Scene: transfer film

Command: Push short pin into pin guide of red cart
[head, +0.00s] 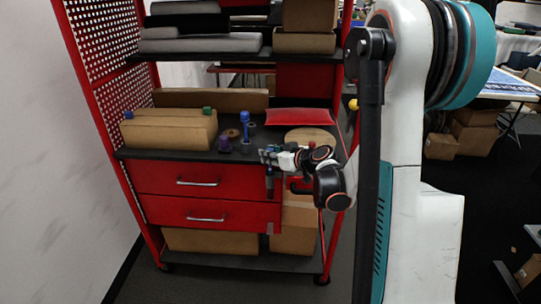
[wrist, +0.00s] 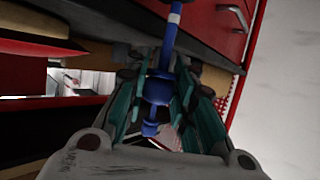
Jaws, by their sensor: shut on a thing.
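The red cart (head: 160,178) stands ahead with two drawers below its dark worktop. My gripper (head: 268,158) is at the front right of the worktop, by the drawers' right edge. In the wrist view, my gripper (wrist: 165,105) is shut on a blue pin (wrist: 158,88) with a rounded middle. Its shaft runs away from the fingers toward the cart's edge, with a pale band near the far end. In the head view, a dark upright piece (head: 270,183) shows just below the gripper; I cannot tell whether it is the pin or its guide. The shaft's seating is unclear.
A round wooden disc (head: 310,137) lies behind my gripper. The cart's right post is close to my arm.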

